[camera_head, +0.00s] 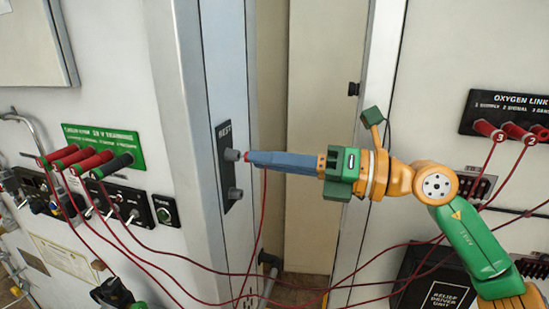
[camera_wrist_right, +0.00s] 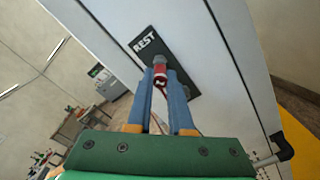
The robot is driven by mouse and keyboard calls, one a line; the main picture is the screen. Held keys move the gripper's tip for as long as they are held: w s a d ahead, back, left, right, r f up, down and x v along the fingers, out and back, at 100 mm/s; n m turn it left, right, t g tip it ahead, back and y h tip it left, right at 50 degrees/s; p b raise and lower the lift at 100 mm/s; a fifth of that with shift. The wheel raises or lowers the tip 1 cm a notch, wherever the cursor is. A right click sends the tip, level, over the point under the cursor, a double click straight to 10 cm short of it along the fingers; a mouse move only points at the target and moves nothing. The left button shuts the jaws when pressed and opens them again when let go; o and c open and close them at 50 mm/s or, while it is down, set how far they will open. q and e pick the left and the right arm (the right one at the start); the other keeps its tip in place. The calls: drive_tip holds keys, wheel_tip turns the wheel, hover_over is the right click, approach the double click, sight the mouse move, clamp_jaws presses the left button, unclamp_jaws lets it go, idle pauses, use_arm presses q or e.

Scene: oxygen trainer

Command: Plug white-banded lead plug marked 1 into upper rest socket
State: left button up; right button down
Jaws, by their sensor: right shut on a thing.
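My right gripper (camera_head: 250,157) is shut on a red lead plug (camera_wrist_right: 160,77) with a white marking. Its number is not readable. Only the plug's red tip (camera_head: 246,156) shows past the blue fingers in the head view. It points at the grey upper socket (camera_head: 232,155) of the dark REST panel (camera_head: 225,173) and is at its mouth. I cannot tell whether it has entered. In the wrist view, the plug lines up with the grey socket (camera_wrist_right: 158,60) below the word REST. The lower rest socket (camera_head: 235,193) looks empty.
Several red and black plugs sit in a green-labelled panel (camera_head: 102,138) at left. Red plugs sit in the OXYGEN LINK panel (camera_head: 487,106) at right. Red leads (camera_head: 330,290) sag across the lower middle. A narrow recess (camera_head: 311,220) lies behind my gripper.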

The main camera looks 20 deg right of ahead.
drive_tip(key=shift+w+a+p, duration=0.1)
drive_tip(key=shift+a+p, duration=0.05)
drive_tip(key=shift+p, duration=0.15)
drive_tip(key=shift+w+a, duration=0.2)
drive_tip(key=shift+a, duration=0.05)
drive_tip(key=c, duration=0.7)
unclamp_jaws()
drive_tip(key=shift+a, duration=0.1)
drive_tip(key=shift+c, duration=0.2)
drive_tip(key=shift+w+a, duration=0.1)
drive_tip(key=shift+a, duration=0.05)
